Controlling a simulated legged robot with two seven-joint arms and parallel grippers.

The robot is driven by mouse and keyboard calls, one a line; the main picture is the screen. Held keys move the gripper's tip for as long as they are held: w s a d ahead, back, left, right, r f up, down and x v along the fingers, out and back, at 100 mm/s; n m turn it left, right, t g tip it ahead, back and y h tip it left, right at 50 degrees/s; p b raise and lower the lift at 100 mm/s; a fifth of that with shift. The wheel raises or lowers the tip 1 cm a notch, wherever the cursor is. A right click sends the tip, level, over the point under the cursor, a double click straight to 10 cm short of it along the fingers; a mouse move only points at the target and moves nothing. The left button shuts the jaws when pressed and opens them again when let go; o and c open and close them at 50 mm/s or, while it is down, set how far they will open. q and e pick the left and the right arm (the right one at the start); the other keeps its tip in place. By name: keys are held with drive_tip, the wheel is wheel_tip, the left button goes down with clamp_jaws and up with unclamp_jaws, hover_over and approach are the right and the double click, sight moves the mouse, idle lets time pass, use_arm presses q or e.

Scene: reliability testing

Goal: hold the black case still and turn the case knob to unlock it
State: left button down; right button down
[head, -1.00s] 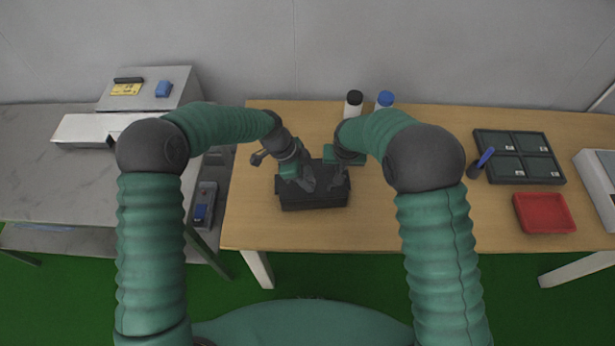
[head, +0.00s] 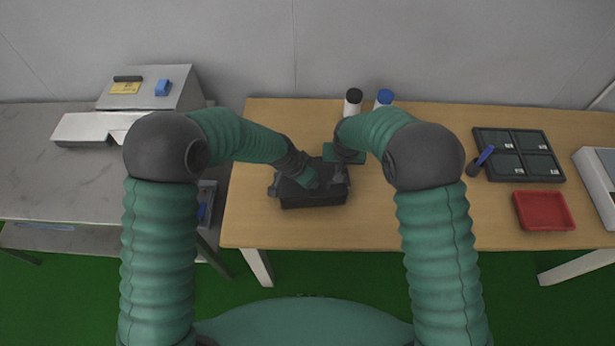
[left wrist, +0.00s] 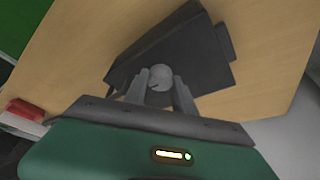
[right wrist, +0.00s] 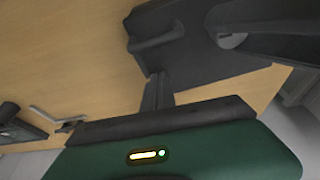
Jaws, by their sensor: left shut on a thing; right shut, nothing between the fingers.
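The black case (head: 315,198) lies on the wooden table between my arms. Its round grey knob (left wrist: 160,77) shows in the left wrist view on top of the case. My left gripper (left wrist: 163,79) is shut on the knob, one finger on each side of it. It reaches over the case from the left in the head view. My right gripper (right wrist: 160,78) is shut and empty, its fingertips close to the case edge near a dark handle-like part (right wrist: 156,38). I cannot tell whether they touch the case. The knob is hidden in the head view.
Two bottles, one black-capped (head: 353,101) and one blue-capped (head: 384,98), stand behind the case. A dark compartment tray (head: 518,154) and a red tray (head: 543,211) lie at the right. A grey bench (head: 60,185) stands at the left. The table front is clear.

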use_arm(q)
drive_tip(key=shift+n, duration=0.4)
drive_tip(key=c, duration=1)
unclamp_jaws()
drive_tip(key=shift+c, duration=0.2)
drive_tip(key=shift+r, duration=0.1)
drive_tip(key=v, duration=1.1)
drive_tip(key=shift+s+r, duration=0.2)
drive_tip(key=shift+r, duration=0.05)
drive_tip(key=shift+a, duration=0.1)
